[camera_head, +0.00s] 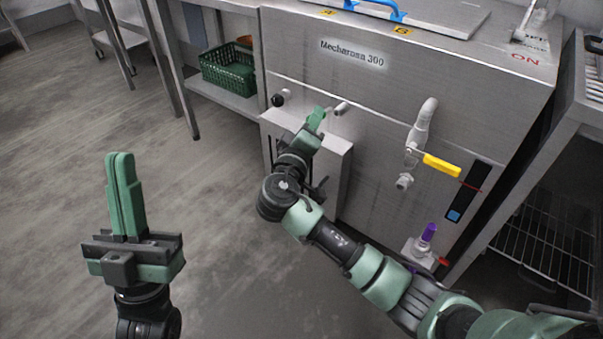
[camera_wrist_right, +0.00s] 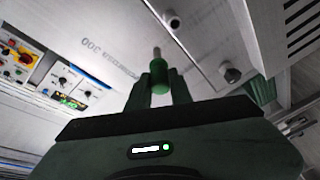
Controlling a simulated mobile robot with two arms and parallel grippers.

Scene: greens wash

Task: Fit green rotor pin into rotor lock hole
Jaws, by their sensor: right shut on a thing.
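The green rotor pin (camera_wrist_right: 159,80) has a green body and a grey tip, and shows in the right wrist view. My right gripper (camera_wrist_right: 160,92) is shut on its green body, with the grey tip pointing away toward the steel machine front. In the head view my right gripper (camera_head: 316,119) is close to the machine front, and I cannot tell the pin from the fingers. A short grey round fitting (camera_head: 341,107) sticks out beside it; it also shows in the wrist view (camera_wrist_right: 172,19). I cannot tell which opening is the rotor lock hole. My left gripper (camera_head: 124,195) is shut and empty, away from the machine.
A black knob (camera_head: 277,100) is left of the right gripper. A steel ledge (camera_head: 318,139) juts out below it. A yellow-handled valve (camera_head: 441,165) and a purple-topped item (camera_head: 428,232) are to the right. A green crate (camera_head: 230,70) is on a shelf. The left floor is clear.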

